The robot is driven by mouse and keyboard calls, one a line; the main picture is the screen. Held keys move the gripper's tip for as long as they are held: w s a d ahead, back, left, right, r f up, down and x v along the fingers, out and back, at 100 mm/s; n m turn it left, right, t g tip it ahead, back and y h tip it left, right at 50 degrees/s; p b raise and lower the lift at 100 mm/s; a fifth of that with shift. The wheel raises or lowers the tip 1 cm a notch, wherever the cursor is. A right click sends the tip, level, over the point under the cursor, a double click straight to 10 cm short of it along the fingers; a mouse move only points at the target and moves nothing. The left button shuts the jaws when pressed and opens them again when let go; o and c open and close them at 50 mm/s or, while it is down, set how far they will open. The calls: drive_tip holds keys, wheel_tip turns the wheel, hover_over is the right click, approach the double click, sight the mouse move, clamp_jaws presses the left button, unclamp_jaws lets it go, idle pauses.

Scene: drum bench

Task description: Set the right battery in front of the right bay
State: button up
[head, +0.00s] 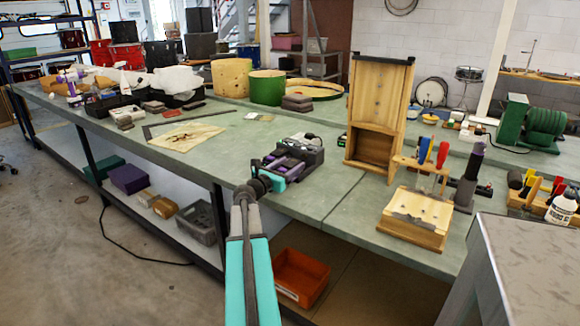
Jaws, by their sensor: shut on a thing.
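A dark grey charger (308,147) stands on the green bench top near the middle of the head view. Purple-and-black blocks, which look like batteries (291,165), are at its near side. My gripper (273,171) reaches over the bench's front edge to these blocks. Its jaws are small and dark here, and it is shut on a block that looks like the right battery. The arm and gripper partly hide the near side of the charger. I cannot tell the exact gap between the held battery and the bay.
A wooden cabinet (377,110) and a small wooden box (416,217) stand to the right. A screwdriver rack (424,165) is behind the box. A paper sheet (187,135) and green drum shell (267,87) are left and behind.

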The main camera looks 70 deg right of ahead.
drive_tip(key=shift+f, duration=0.1)
drive_tip(key=o, duration=1.4)
drive_tip(key=shift+v, duration=6.05)
